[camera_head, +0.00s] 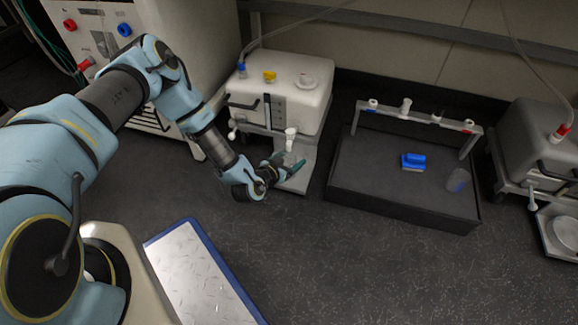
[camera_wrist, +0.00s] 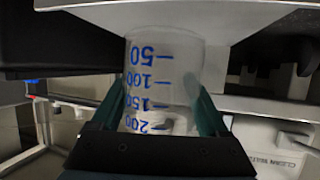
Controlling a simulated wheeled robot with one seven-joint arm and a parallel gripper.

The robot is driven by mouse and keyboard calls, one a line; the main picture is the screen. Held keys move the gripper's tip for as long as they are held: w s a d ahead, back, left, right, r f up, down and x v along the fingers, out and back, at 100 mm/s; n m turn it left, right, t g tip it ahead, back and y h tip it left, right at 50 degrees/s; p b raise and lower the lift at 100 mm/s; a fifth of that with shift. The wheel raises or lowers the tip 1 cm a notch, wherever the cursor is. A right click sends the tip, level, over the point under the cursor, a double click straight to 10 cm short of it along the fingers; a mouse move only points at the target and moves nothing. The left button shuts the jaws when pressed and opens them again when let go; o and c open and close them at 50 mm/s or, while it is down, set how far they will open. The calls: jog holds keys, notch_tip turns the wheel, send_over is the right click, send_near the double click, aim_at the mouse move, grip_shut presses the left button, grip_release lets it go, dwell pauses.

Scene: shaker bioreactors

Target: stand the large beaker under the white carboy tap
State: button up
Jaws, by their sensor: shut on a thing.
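The white carboy (camera_head: 280,95) stands at the back, left of the black tray. Its white tap (camera_head: 290,138) points down over a pale grey platform (camera_head: 297,182). My gripper (camera_head: 287,168) is low over this platform, close to the tap. In the wrist view my gripper (camera_wrist: 160,110) is shut on a clear beaker (camera_wrist: 165,72) with blue marks from 50 to 200. The beaker appears upside down in that view, its base end by a pale plate (camera_wrist: 225,18). I cannot tell whether it touches. The beaker is hard to make out in the head view.
A black tray (camera_head: 345,190) to the right holds a blue brush (camera_head: 413,161) and a small clear vessel (camera_head: 458,180); a rail with small taps (camera_head: 420,116) stands behind. Another carboy (camera_head: 530,135) is at far right. A blue-edged mat (camera_head: 200,275) lies in front.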

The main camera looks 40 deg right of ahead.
jog(key=shift+w+d+b, duration=0.6)
jog(key=shift+w+d, duration=0.1)
jog(key=shift+d, duration=0.35)
jog(key=shift+f, duration=0.55)
jog(key=o, duration=1.2)
jog(key=shift+o, duration=0.2)
